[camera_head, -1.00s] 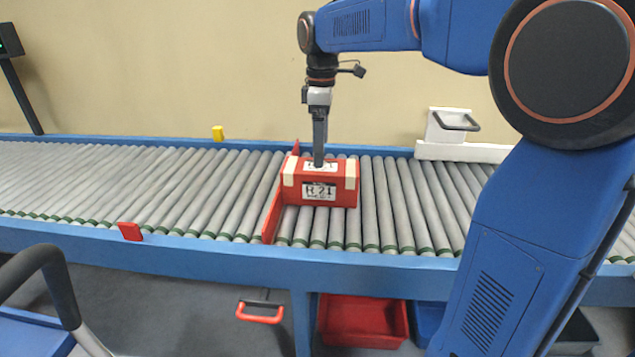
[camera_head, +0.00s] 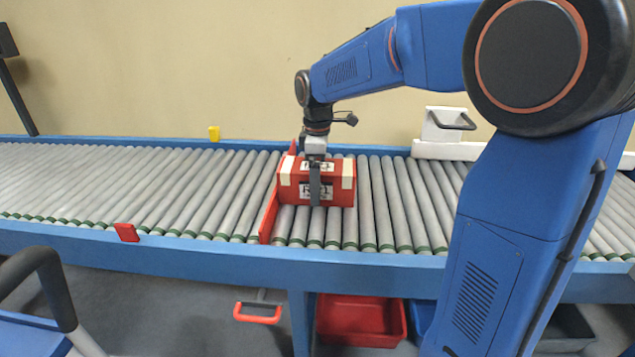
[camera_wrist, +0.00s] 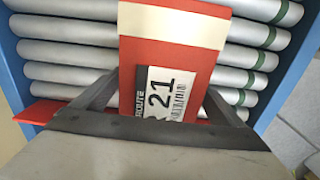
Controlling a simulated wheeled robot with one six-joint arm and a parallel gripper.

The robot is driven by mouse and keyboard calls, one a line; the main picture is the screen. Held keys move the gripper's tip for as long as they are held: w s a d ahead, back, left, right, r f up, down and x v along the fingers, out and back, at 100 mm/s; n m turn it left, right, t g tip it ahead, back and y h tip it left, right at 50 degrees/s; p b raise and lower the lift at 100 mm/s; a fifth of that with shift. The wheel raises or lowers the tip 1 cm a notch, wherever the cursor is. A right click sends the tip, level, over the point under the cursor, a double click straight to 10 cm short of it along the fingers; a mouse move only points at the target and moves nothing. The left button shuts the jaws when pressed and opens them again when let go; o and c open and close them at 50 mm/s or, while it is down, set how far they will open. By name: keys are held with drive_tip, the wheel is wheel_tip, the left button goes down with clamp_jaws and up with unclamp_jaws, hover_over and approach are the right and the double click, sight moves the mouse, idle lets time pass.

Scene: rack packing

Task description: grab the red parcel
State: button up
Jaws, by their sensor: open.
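The red parcel (camera_head: 338,181) lies on the roller conveyor, with cream bands near its ends and white labels marked 21. My gripper (camera_head: 315,196) is lowered at the parcel, its near finger in front of the labelled front face. In the wrist view the open fingers of my gripper (camera_wrist: 158,100) stand on both sides of the parcel (camera_wrist: 177,50). The lower part of the parcel is hidden there by the gripper body. Whether either finger touches the parcel, I cannot tell.
A red stop bar (camera_head: 270,213) crosses the rollers (camera_head: 190,190) just left of the parcel. The rollers to the right are clear. A white box with a handle (camera_head: 447,124) stands behind the conveyor. A red bin (camera_head: 360,320) sits below.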

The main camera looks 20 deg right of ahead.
drive_tip(key=shift+f, duration=0.1)
drive_tip(key=c, duration=1.5)
drive_tip(key=shift+c, duration=0.2)
